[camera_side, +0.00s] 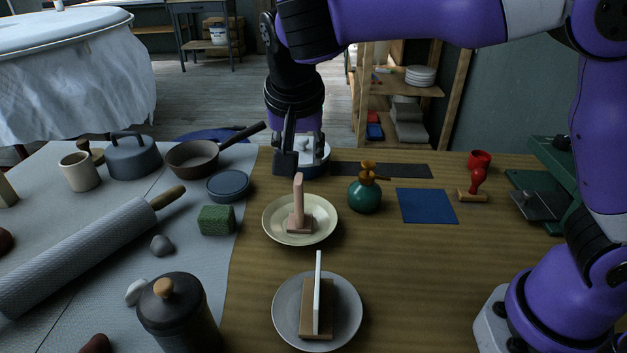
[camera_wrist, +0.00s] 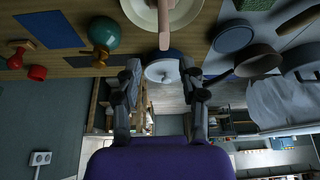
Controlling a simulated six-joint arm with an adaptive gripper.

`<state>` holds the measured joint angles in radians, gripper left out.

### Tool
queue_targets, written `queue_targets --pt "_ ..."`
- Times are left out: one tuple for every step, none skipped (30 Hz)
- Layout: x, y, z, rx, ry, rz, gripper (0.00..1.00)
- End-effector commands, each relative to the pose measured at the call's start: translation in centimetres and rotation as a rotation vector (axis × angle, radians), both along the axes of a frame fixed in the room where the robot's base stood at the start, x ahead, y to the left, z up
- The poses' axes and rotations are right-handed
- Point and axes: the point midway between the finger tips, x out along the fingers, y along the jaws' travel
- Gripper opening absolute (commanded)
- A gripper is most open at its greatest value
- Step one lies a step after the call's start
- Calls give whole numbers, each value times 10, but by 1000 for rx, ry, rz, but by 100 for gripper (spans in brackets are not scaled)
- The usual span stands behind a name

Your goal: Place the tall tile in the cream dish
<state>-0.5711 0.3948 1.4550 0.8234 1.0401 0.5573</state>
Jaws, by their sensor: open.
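The cream dish (camera_side: 273,224) stands mid-table in the side view, and its rim shows at the top of the wrist view (camera_wrist: 185,16). A narrow pinkish tile (camera_side: 298,196) stands upright on a small reddish-brown base inside this dish; it also shows in the wrist view (camera_wrist: 164,22). A thin white tile (camera_side: 318,290) stands on edge on a wooden block in a grey plate (camera_side: 349,325) nearer the camera. I cannot tell for certain which is the tall tile. My gripper (camera_side: 304,160) is open and empty behind the cream dish, apart from both tiles. Its spread fingers show in the wrist view (camera_wrist: 160,75).
A white-topped, blue-rimmed round vessel (camera_wrist: 162,71) lies beyond the dish, partly hidden by my gripper in the side view. A green bottle (camera_side: 365,195) and blue mat (camera_side: 426,206) are right of the dish. A green block (camera_side: 216,220) is left.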

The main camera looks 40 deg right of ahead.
Motion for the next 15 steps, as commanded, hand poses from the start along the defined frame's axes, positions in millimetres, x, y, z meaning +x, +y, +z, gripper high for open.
queue_targets --pt "-3 -10 8 4 -3 22 47" --pt "-6 -17 13 7 -2 47 47" --pt "-12 -29 19 9 -3 86 47" --pt "-18 -39 24 11 -4 120 47" --pt "-25 -49 29 13 -4 160 47" --pt "-36 -62 34 13 -9 219 47" --pt "-46 -71 37 14 -12 264 47" --pt "-56 -79 39 13 -17 311 47" --pt "-70 -88 40 10 -24 370 47" --pt "-80 -93 40 8 -31 414 47" --pt "-91 -97 39 5 -36 457 47" --pt "-104 -101 36 -1 -46 510 47" --pt "-113 -104 34 -5 -53 546 47" --pt "-122 -105 31 -10 -60 580 47" --pt "-132 -106 27 -16 -68 623 47"
